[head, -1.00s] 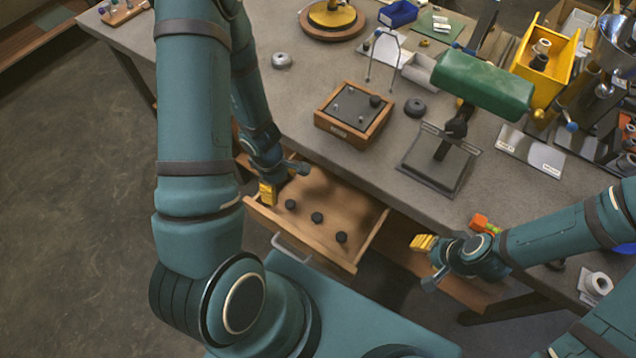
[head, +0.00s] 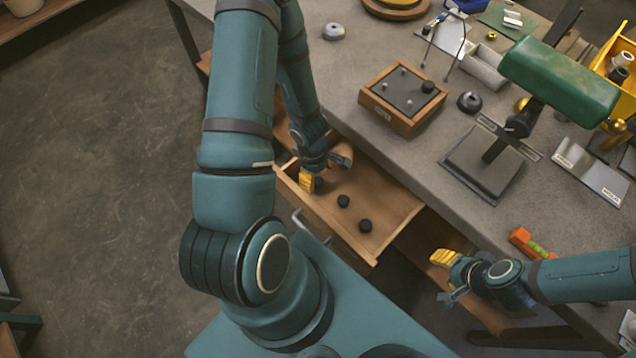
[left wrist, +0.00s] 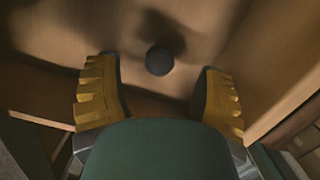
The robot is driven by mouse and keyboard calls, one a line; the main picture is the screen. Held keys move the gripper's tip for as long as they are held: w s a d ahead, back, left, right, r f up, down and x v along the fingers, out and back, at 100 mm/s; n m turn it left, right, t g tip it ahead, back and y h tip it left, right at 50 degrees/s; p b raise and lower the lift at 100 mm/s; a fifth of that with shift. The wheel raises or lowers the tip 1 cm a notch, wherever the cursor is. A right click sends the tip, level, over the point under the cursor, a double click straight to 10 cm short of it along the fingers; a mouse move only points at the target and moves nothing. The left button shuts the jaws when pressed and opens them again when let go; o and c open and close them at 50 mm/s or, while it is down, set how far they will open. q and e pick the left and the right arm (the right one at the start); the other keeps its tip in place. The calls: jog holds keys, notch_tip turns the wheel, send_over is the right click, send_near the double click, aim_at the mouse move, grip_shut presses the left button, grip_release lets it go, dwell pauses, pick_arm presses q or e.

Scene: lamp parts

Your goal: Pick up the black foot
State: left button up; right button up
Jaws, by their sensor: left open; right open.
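The drawer (head: 390,208) is pulled out under the bench and holds three small round black feet in a row. The leftmost black foot (head: 318,186) is partly hidden by my left gripper (head: 309,182); the middle foot (head: 343,201) and right foot (head: 365,226) lie clear. In the left wrist view, one black foot (left wrist: 159,60) lies on the drawer floor ahead of and between the yellow fingers of my open left gripper (left wrist: 158,88), with no finger touching it. My right gripper (head: 443,258) is open and empty, right of the drawer.
On the bench, a wooden box with pegs (head: 405,98) carries another black foot (head: 428,86). A round black part (head: 469,102) and a green-shaded lamp (head: 558,80) stand to its right. An orange level (head: 530,243) lies near the bench edge. The drawer walls border my left gripper.

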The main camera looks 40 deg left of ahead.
aim_at(318, 180)
pick_arm(q)
notch_tip(318, 180, down, 4)
jog(key=shift+d+r+b, duration=0.1)
jog(key=shift+r+b, duration=0.05)
jog(key=shift+b, duration=0.55)
jog(key=c, duration=1)
jog(key=shift+r, duration=0.2)
